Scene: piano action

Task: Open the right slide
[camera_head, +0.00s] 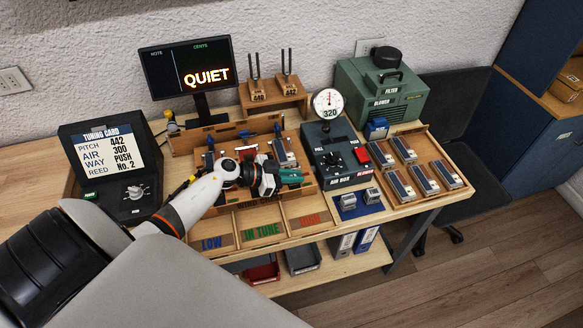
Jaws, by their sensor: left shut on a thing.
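A wooden chest (308,187) stands in the middle of the bench, with metal-topped blocks (284,151) and a red part (246,152) inside. My left gripper (291,176), with teal fingertips, is at the chest's right front, pointing right. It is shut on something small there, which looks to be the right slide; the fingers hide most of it. My left arm covers the chest's left front. My right gripper is not in view.
A dark air box (335,150) with a gauge reading 320 (328,102) stands close right of the gripper. Trays marked LOW, IN TUNE (262,232) and a third lie in front. A block tray (424,152) is at right; the tuning card case (110,158) is at left.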

